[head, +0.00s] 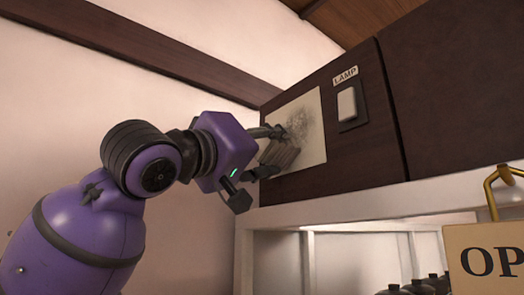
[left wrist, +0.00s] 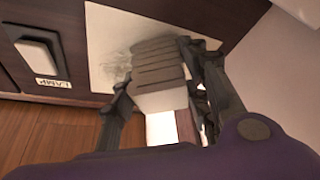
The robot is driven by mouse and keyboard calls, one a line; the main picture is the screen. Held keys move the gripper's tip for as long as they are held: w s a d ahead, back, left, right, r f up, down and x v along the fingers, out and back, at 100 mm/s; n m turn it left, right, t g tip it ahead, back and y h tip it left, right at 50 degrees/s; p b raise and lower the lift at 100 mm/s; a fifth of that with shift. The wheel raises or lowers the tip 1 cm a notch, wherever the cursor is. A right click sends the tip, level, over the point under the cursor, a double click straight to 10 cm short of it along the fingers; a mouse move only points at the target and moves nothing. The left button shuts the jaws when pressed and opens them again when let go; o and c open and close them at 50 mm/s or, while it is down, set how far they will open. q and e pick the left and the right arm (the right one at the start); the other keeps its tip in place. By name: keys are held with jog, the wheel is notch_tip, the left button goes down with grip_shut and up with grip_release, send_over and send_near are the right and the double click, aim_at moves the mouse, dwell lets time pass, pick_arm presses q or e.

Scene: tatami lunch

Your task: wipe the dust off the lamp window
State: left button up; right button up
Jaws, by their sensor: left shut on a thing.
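The lamp window (head: 312,150) is a pale panel set in a dark wooden cabinet. A grey patch of dust (head: 299,124) shows on its upper middle; part of the window is hidden behind my gripper. My left gripper (head: 268,152) is shut on a ribbed grey-brown block (head: 284,155), likely the wiper, held at the window's left part. In the left wrist view the block (left wrist: 160,75) sits between the fingers, with its ribbed side over the window (left wrist: 105,30). Dust (left wrist: 118,60) shows beside it. Whether it touches the window I cannot tell. My right gripper is not in view.
A light switch (head: 348,104) under a LAMP label (head: 346,75) is just right of the window. A white shelf frame (head: 340,212) stands below the cabinet. A hanging sign (head: 487,262) and several dark bottles (head: 425,285) are at lower right.

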pick_arm(q)
jog(key=shift+s+d, duration=0.8)
jog(key=shift+s, duration=0.2)
jog(key=shift+s+d, duration=0.75)
jog(key=shift+s, duration=0.25)
jog(key=shift+s+d, duration=0.8)
jog(key=shift+s, duration=0.2)
jog(key=shift+w+r, duration=0.1)
jog(key=shift+r, duration=0.8)
jog(key=shift+w+a+r, duration=0.9)
jog(key=shift+w+a, duration=2.4)
jog(key=shift+w, duration=1.1)
jog(key=shift+s+d, duration=1.1)
jog(key=shift+s, duration=0.4)
jog(key=shift+s+d, duration=1.1)
jog(key=shift+s, duration=0.45)
jog(key=shift+s+d, duration=1.1)
jog(key=shift+s, duration=0.4)
jog(key=shift+w+r, duration=0.1)
jog(key=shift+r, duration=0.85)
jog(key=w+a, duration=0.6)
jog(key=w, duration=0.3)
jog(key=shift+a, duration=0.3)
